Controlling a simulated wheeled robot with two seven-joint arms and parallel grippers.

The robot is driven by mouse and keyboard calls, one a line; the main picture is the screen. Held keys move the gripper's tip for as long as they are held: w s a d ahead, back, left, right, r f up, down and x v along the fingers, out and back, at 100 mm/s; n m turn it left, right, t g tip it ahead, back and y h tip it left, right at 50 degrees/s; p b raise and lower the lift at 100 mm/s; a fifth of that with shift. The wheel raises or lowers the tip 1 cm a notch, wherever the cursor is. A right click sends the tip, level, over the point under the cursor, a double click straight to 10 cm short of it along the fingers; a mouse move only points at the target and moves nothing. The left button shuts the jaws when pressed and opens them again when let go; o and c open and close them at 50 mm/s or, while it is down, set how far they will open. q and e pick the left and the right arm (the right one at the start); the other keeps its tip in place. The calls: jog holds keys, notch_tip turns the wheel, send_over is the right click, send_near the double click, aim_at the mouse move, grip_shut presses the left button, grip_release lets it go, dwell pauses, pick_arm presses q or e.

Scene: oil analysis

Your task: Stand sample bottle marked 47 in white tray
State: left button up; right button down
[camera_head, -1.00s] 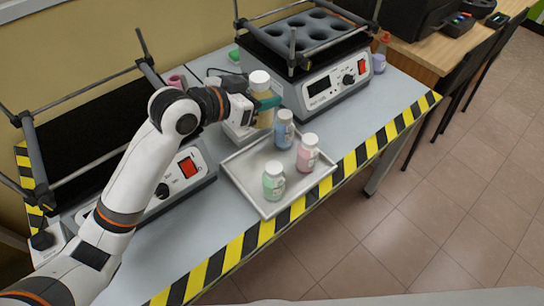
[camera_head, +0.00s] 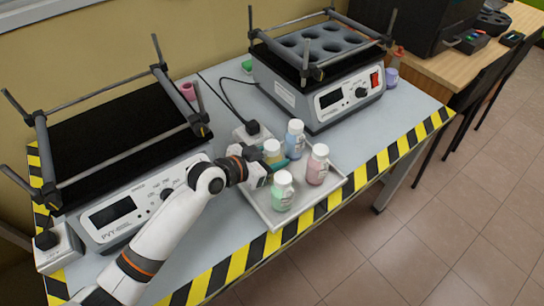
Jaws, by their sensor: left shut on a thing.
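The bottle looks upright, at the far left part of the metal-looking tray (camera_head: 258,204). I cannot tell if its base touches the tray, because the gripper hides its lower part. Three other bottles stand upright in the tray: blue (camera_head: 295,140), pink (camera_head: 317,165) and green (camera_head: 282,192). The number on the held bottle is not readable. My right gripper is not in view.
A shaker with a black platform (camera_head: 120,130) stands at the left. Another shaker with round wells (camera_head: 320,75) stands behind the tray. A power socket with a cable (camera_head: 252,131) lies near the tray's far edge. Yellow-black tape (camera_head: 360,175) marks the table's front edge.

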pick_arm(q)
jog(key=shift+f, duration=0.15)
jog(key=o, duration=1.2)
jog(key=shift+c, duration=0.2)
jog(key=shift+r, duration=0.25)
jog(key=v, duration=1.2)
